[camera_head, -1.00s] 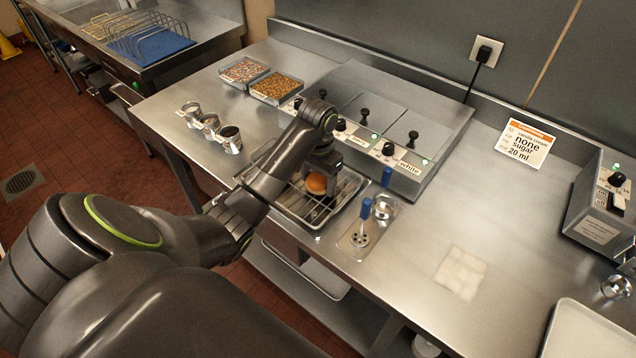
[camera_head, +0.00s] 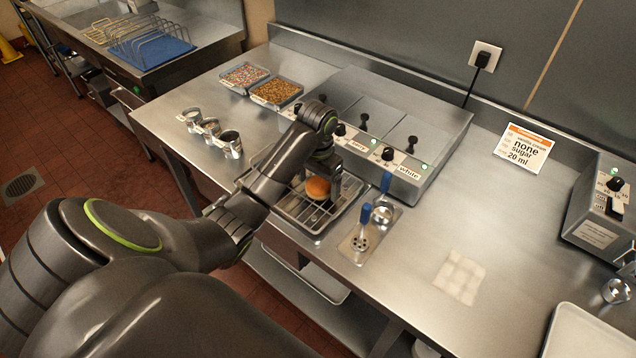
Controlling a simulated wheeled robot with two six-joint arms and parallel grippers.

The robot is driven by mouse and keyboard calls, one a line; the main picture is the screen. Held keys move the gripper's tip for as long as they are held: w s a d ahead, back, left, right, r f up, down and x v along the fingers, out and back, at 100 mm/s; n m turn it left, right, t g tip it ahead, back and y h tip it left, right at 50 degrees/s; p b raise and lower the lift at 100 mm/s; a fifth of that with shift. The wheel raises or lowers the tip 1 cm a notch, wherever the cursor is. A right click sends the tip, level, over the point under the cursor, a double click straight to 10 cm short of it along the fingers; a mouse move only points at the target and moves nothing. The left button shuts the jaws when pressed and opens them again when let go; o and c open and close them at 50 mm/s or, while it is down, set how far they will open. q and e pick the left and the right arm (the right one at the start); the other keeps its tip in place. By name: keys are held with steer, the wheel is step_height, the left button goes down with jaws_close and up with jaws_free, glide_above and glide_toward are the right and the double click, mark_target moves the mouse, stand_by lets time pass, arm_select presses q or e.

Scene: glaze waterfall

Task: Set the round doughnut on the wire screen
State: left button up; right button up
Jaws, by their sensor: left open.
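The round doughnut (camera_head: 317,188) is golden brown and sits over the wire screen (camera_head: 296,211), which lies in a metal tray on the counter. I cannot tell for sure whether the doughnut rests on the wires. My left gripper (camera_head: 325,172) is open, pointing down right at the doughnut, with its fingers partly hidden by my own arm. My right gripper is not in view.
A steel glaze unit (camera_head: 420,165) with black knobs stands just behind the tray. A blue-handled tool (camera_head: 362,225) lies in a small tray to the right. Sprinkle trays (camera_head: 275,91) and small metal cups (camera_head: 209,128) are at the left. The counter's right middle is mostly clear.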

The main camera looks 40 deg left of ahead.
mark_target(317, 184)
arm_select(q)
step_height(317, 184, up, 12)
steer(key=p, duration=1)
steer(key=shift+f, duration=0.25)
steer(key=shift+f, duration=0.1)
steer(key=s+d+f, duration=0.1)
steer(key=s+f, duration=0.5)
steer(key=s, duration=0.1)
steer(key=s+d+r+n+t+y, duration=0.15)
steer(key=s+t, duration=0.25)
steer(key=s, duration=1.8)
step_height(317, 184, down, 32)
steer(key=a+g+b, duration=0.1)
steer(key=g+b, duration=0.1)
steer(key=b, duration=0.6)
steer(key=s+f+b, duration=0.3)
steer(key=s+f, duration=0.4)
steer(key=f, duration=0.4)
steer(key=s+d+f+b, duration=0.1)
steer(key=s+f+b, duration=0.2)
steer(key=s+f, duration=0.5)
step_height(317, 184, down, 3)
steer(key=shift+s+f+g, duration=0.1)
steer(key=shift+s+g, duration=0.2)
steer(key=shift+g, duration=0.1)
